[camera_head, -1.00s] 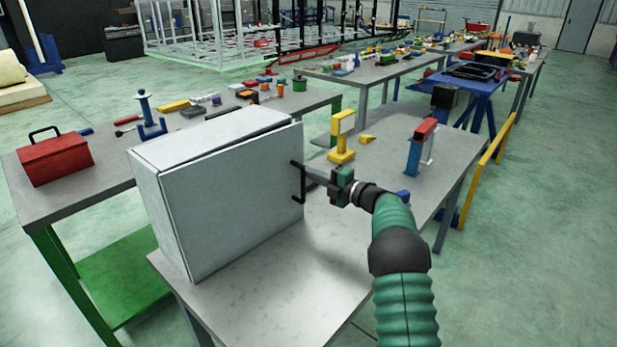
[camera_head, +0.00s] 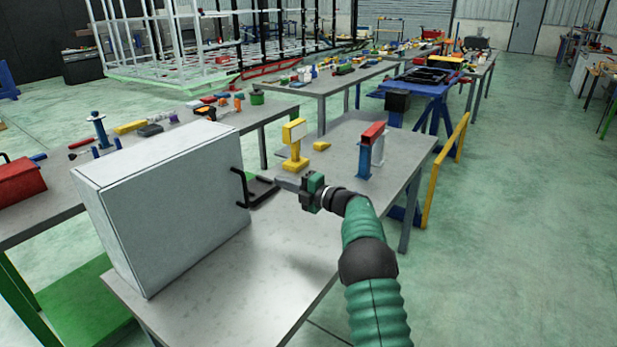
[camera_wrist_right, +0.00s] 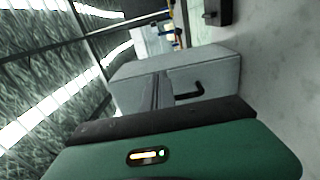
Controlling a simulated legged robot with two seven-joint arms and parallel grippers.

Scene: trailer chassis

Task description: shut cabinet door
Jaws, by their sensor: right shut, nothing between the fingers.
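The cabinet (camera_head: 170,205) is a light grey box standing on a grey table. The black door handle (camera_head: 246,190) is at the door's right edge. My right gripper (camera_head: 280,183) is shut and empty, just right of the handle; I cannot tell whether it touches it. My left gripper is not in view.
A yellow stand (camera_head: 295,150) and a blue and red clamp-like part (camera_head: 369,150) stand on the table behind my right gripper. A red toolbox (camera_head: 20,182) sits on the table at left. The tabletop (camera_head: 270,255) in front of the cabinet is clear.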

